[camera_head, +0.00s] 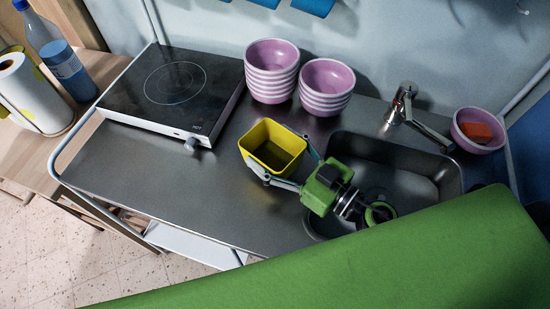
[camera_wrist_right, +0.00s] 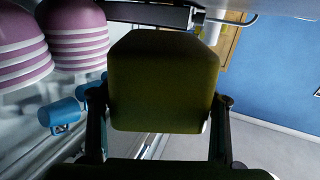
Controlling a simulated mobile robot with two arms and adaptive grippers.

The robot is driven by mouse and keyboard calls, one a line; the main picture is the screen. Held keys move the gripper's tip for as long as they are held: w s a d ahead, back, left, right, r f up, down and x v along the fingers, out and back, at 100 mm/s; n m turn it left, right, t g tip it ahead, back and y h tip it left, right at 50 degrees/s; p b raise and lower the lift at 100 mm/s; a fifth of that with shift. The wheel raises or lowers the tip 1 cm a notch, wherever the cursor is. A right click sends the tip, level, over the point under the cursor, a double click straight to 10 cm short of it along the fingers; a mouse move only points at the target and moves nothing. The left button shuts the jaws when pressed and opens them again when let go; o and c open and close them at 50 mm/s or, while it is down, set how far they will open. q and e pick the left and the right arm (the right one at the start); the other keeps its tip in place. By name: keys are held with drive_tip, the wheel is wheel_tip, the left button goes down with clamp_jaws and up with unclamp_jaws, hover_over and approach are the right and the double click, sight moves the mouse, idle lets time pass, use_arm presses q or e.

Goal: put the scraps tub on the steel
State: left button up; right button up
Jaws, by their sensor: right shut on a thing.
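The scraps tub is a yellow, open-topped, squarish tub (camera_head: 272,146) over the middle of the steel counter (camera_head: 150,185), left of the sink. My right gripper (camera_head: 282,169) has its fingers on either side of the tub and is shut on it. In the right wrist view the tub (camera_wrist_right: 163,85) looks dark olive and fills the space between the fingers. I cannot tell whether its base touches the steel. The tub looks empty inside, though its floor is in shadow. My left gripper is not in view.
A black hob (camera_head: 172,90) sits on the left of the counter. Two stacks of pink striped bowls (camera_head: 271,72) (camera_head: 326,88) stand behind the tub. The sink (camera_head: 400,165) and tap (camera_head: 402,103) are to the right. A pink bowl (camera_head: 478,130) holds a red-orange block. Bare steel lies left of the tub.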

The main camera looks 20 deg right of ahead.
sight(258, 145)
drive_tip(key=shift+w+d+f+b, duration=0.2)
drive_tip(key=shift+f+b, duration=0.2)
drive_tip(key=shift+f, duration=0.15)
drive_tip(key=shift+w+d+f+b, duration=0.1)
drive_tip(key=shift+w+f+b, duration=0.05)
drive_tip(key=shift+f+b, duration=0.9)
drive_tip(key=shift+f, duration=0.35)
drive_tip(key=shift+f, duration=0.2)
drive_tip(key=o, duration=1.2)
